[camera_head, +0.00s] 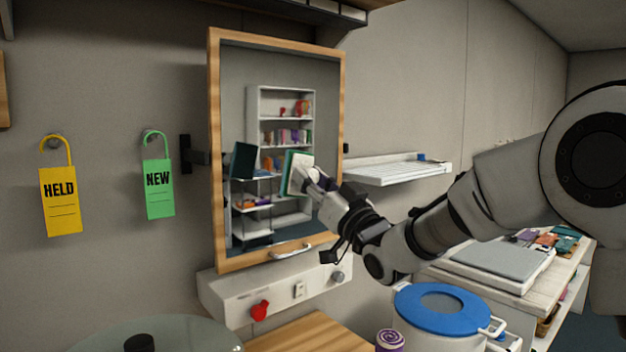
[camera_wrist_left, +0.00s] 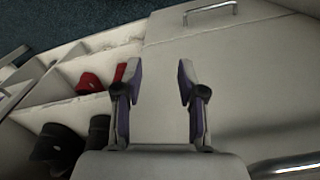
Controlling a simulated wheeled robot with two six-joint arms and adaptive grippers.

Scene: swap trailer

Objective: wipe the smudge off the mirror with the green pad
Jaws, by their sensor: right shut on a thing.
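The mirror (camera_head: 230,75) hangs on the wall in a light wooden frame. My right gripper (camera_head: 308,180) is in front of its right half, shut on the green pad (camera_head: 295,172). The pad is held upright, green side to the glass and pale side toward the gripper. A dark green square in the glass to its left looks like the pad's reflection, so the pad appears apart from the glass. I cannot make out the smudge for certain. My left gripper (camera_wrist_left: 159,78) is open and empty in the left wrist view, over a pale surface.
A yellow HELD tag (camera_head: 61,200) and a green NEW tag (camera_head: 159,188) hang left of the mirror. A white shelf (camera_head: 395,172) is on its right. Below are a box with a red knob (camera_head: 260,310) and a blue-lidded pot (camera_head: 410,296).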

